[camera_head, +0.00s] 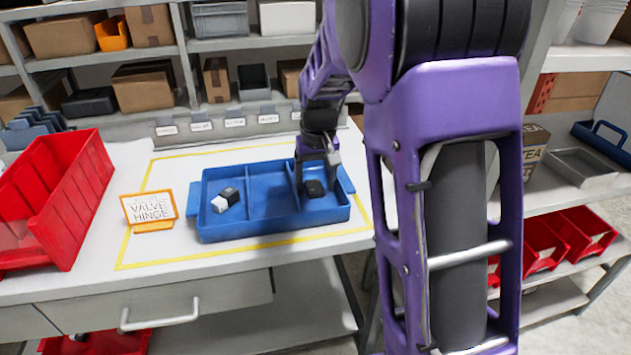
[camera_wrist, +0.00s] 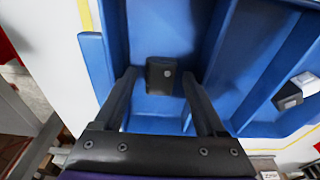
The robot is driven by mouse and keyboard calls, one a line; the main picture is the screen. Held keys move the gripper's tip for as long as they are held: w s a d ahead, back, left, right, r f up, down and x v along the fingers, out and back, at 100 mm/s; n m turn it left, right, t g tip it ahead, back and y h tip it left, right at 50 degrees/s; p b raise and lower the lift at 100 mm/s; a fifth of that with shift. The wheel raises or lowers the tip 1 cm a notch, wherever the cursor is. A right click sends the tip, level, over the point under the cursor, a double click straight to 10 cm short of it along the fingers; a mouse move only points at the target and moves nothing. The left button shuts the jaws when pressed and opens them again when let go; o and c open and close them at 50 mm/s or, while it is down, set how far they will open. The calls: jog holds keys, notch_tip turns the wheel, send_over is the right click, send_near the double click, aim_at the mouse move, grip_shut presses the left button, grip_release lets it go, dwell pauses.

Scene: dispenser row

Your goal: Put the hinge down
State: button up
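A dark block (camera_head: 315,188), which I take to be the hinge, lies in the right compartment of the blue tray (camera_head: 268,232). In the wrist view the dark block (camera_wrist: 160,76) shows a small round grey spot and sits between my fingertips, with a gap on each side. My gripper (camera_head: 318,172) reaches down into that compartment; in the wrist view its fingers (camera_wrist: 159,78) are apart. A black-and-white block (camera_head: 225,200) lies in the left compartment, also seen in the wrist view (camera_wrist: 297,90). The middle compartment looks empty.
An orange-framed sign (camera_head: 149,208) reading "VALVE HINGE" stands left of the tray. A red bin (camera_head: 55,200) is at the table's left. Yellow tape borders the tray area. Shelves with boxes (camera_head: 144,87) stand behind; my arm blocks the right side.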

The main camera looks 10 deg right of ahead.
aim_at(317, 193)
jog(key=shift+r, duration=0.1)
notch_tip(317, 193, up, 12)
jog(key=s+p, duration=0.2)
dwell(0.4)
jog(key=shift+w, duration=0.1)
